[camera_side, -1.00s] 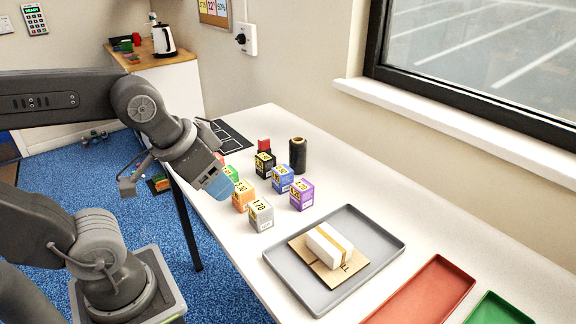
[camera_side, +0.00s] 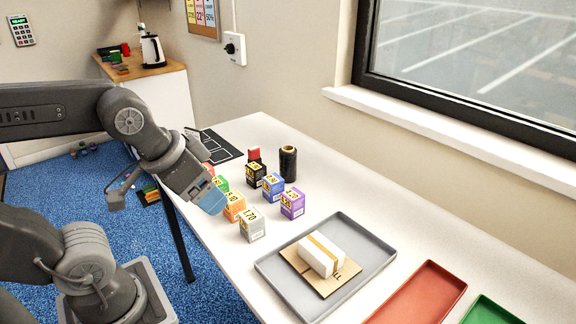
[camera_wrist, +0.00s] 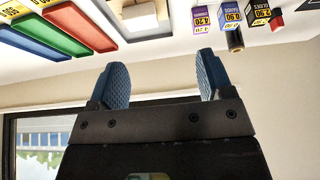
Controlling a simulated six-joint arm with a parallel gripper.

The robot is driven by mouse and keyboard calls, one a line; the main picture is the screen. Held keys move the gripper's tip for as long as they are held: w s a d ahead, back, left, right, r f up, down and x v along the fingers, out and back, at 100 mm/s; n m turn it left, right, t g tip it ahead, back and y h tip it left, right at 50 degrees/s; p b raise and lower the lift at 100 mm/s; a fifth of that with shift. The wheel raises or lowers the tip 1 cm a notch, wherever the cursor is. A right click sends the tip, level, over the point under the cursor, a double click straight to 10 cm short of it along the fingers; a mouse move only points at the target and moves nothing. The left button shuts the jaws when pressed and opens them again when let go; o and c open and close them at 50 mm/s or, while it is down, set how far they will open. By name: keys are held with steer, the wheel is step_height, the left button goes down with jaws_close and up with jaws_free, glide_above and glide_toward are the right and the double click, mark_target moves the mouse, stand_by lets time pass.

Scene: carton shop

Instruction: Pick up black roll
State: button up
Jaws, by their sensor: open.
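The black roll (camera_side: 288,164) stands upright on the white table, near its wall side, behind the small labelled boxes. In the wrist view the roll (camera_wrist: 235,41) shows upside down at the upper right, beyond the boxes. My gripper (camera_wrist: 161,80) is open and empty, its two blue fingers apart. In the side view my gripper (camera_side: 211,197) hangs over the table's near edge, left of the orange box and well apart from the roll.
Small boxes stand between my gripper and the roll: orange (camera_side: 234,207), grey (camera_side: 252,225), blue (camera_side: 273,187), purple (camera_side: 292,202) and black (camera_side: 255,175). A grey tray (camera_side: 378,252) holds a white package. Red (camera_side: 436,282) and green (camera_side: 489,312) trays lie right.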

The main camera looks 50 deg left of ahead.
steer(key=o, duration=0.3)
steer(key=m+t+y, duration=0.1)
steer(key=m+y, duration=0.6)
steer(key=m, duration=2)
glide_above(287, 150)
steer(key=s+d, duration=0.6)
step_height(287, 150, down, 9)
steer(key=x, duration=0.7)
steer(key=shift+w+f, duration=0.1)
steer(key=shift+w, duration=0.05)
steer(key=shift+x, duration=2.9)
